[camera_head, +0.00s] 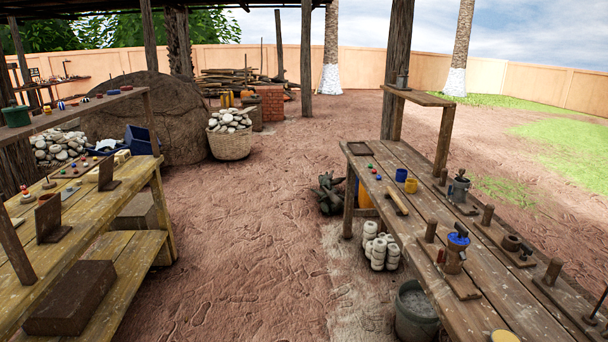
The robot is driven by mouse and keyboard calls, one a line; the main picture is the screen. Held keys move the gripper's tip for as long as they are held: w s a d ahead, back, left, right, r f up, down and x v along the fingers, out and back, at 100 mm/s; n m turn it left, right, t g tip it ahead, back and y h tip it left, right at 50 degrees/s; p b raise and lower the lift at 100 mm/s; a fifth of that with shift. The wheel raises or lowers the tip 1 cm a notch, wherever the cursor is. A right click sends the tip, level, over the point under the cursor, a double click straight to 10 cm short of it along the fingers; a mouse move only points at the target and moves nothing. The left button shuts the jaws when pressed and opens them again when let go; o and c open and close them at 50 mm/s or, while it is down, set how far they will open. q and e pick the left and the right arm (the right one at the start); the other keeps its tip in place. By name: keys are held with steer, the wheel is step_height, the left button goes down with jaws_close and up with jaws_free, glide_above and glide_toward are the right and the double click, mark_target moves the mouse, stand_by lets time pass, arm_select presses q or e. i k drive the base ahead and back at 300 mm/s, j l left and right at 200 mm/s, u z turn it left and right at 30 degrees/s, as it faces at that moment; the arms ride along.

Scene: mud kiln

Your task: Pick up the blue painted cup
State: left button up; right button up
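A small blue cup (401,175) stands upright on the right-hand wooden workbench (470,270), towards its far end. A yellow cup (411,186) stands right beside it, a little nearer to me. Neither of my grippers is in view, so I cannot see whether they are open or shut.
A wooden-handled tool (397,202) lies near the cups. A blue-topped device (456,248) is mounted nearer on the bench. A grey bucket (416,315) and white stacked jars (378,250) stand below its left edge. Open dirt floor (250,240) separates it from the left bench (150,170).

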mark_target(401, 174)
steer(key=i+z, duration=0.1)
steer(key=i, duration=0.6)
steer(key=i+j, duration=0.15)
steer(key=i, duration=0.55)
steer(key=i+j+z, duration=0.15)
steer(key=i, duration=0.6)
